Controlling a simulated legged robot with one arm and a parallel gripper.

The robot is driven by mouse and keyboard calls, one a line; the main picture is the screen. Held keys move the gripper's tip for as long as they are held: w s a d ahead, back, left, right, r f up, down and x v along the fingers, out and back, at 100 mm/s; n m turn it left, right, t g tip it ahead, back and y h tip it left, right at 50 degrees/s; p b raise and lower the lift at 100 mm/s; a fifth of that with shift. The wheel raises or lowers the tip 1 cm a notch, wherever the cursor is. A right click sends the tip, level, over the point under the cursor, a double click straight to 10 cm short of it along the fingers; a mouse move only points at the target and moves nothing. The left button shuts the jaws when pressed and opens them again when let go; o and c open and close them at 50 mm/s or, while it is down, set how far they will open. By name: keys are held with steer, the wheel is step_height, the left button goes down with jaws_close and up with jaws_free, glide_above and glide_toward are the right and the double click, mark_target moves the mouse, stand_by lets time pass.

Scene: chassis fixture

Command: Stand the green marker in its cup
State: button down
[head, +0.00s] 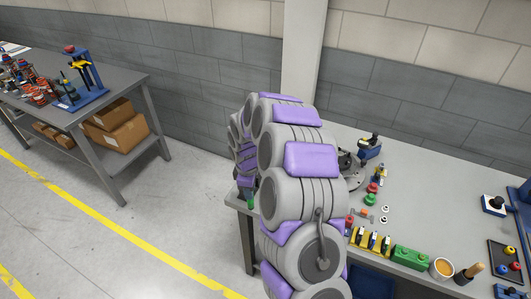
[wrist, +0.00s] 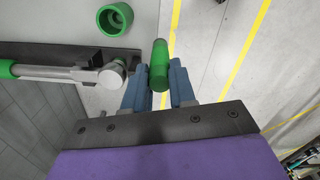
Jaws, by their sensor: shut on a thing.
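The green marker (wrist: 159,52) is a green cylinder between the two blue fingers of my gripper (wrist: 160,72), which is shut on it. It points away from the wrist, with bare floor behind it in that view. An open, round green cup (wrist: 115,18) is on the table, up and left of the marker and apart from it; its hollow looks empty. In the head view, my gripper (head: 246,188) is at the table's left end, with a green end of the marker (head: 250,203) just below it. My arm hides most of the gripper, and I cannot pick out the cup there.
A ratchet-like tool with a green handle (wrist: 40,72) lies left of my fingers. The grey table (head: 335,140) holds a blue clamp (head: 370,147), a green block (head: 411,257) and a cup of orange stuff (head: 443,268). Another bench (head: 110,90) stands left across open floor.

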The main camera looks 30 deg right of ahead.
steer(key=w+d+r+n+p, duration=0.2)
steer(key=d+r+n+p, duration=0.1)
steer(key=d+r+n, duration=0.6)
steer(key=f+b, duration=0.1)
steer(key=f, duration=0.1)
steer(key=a+f+b, duration=0.1)
steer(key=f, duration=0.1)
steer(key=shift+a, duration=0.15)
steer(key=shift+s+r+p, duration=0.1)
steer(key=shift+p, duration=0.4)
stand_by(0.6)
steer(key=shift+f, duration=0.2)
steer(key=shift+f+b, duration=0.3)
steer(key=shift+f, duration=2.45)
steer(key=c, duration=0.8)
jaws_free()
steer(key=shift+c, duration=0.2)
